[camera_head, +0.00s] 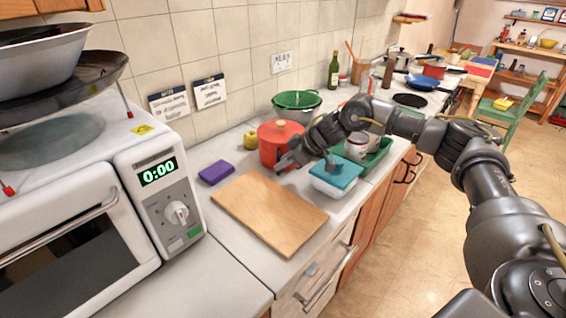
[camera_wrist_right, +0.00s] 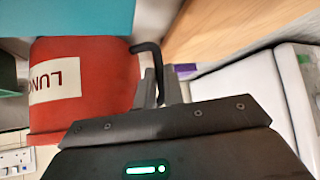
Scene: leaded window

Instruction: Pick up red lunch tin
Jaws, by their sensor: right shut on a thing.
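The red lunch tin (camera_head: 269,148) stands on the counter beyond the wooden board, with a light knob on its top. In the right wrist view the tin (camera_wrist_right: 105,75) shows a white label with part of the word LUNCH and a dark bent handle (camera_wrist_right: 148,50). My right gripper (camera_head: 287,164) is at the near right side of the tin. Its fingers (camera_wrist_right: 156,88) are shut on the tin's handle. The far side of the tin is hidden. My left gripper is in neither view.
A teal-lidded box (camera_head: 336,175) stands right of the gripper, near the counter edge. The wooden board (camera_head: 268,212) lies in front. A green tray (camera_head: 377,158) is behind the forearm.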

